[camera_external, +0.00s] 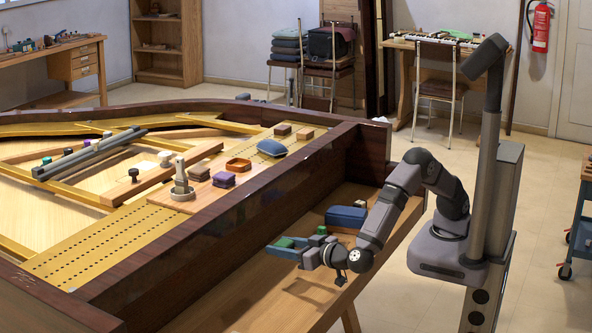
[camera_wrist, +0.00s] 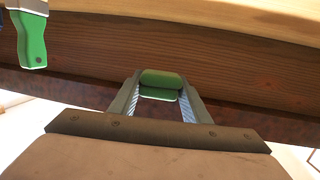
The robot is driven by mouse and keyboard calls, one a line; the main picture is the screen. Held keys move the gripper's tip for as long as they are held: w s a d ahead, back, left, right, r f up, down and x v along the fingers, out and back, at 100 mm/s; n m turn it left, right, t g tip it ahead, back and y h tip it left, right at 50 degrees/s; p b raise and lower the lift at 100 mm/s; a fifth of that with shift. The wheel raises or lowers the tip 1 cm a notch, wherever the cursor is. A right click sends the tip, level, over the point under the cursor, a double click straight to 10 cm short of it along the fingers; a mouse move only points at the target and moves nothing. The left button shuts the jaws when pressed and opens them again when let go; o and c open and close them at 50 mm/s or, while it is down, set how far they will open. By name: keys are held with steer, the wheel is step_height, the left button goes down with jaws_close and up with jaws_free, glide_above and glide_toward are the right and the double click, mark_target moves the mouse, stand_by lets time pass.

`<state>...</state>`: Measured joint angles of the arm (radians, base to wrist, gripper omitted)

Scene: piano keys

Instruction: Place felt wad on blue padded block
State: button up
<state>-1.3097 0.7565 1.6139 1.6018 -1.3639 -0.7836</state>
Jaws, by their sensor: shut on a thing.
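My gripper (camera_external: 284,249) is low over the wooden key shelf, in front of the dark rail. It is shut on a green felt wad (camera_external: 287,242), which shows between the two fingertips in the wrist view (camera_wrist: 160,79). A blue padded block (camera_external: 345,217) sits on the shelf beyond my wrist, to the right of my gripper and apart from it. A second blue padded piece (camera_external: 272,147) lies on the perforated wooden plate inside the piano. The frames do not settle which one the task means. No blue block is clear in the wrist view.
The high dark rail (camera_external: 240,210) separates the shelf from the piano's inside. A green-handled thing (camera_wrist: 32,40) shows at the wrist view's upper left. The near shelf looks clear.

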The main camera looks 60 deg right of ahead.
steer(key=w+d+r+m+g+h+p, duration=0.1)
steer(key=w+d+m+h+p, duration=0.15)
steer(key=d, duration=0.75)
steer(key=w+d+r+m+h+p, duration=0.1)
steer(key=d+r+h+p, duration=0.15)
steer(key=d, duration=0.65)
step_height(320, 180, up, 4)
steer(key=m+g+h+p, duration=0.3)
steer(key=m+h+p, duration=0.1)
steer(key=p, duration=0.2)
glide_above(346, 210)
steer(key=shift+s+f+b, duration=0.15)
steer(key=shift+f+b, duration=0.5)
steer(key=shift+f, duration=4.5)
steer(key=shift+f, duration=0.1)
steer(key=o, duration=1)
steer(key=v, duration=1.2)
steer(key=shift+a+b, duration=0.15)
steer(key=shift+b, duration=0.2)
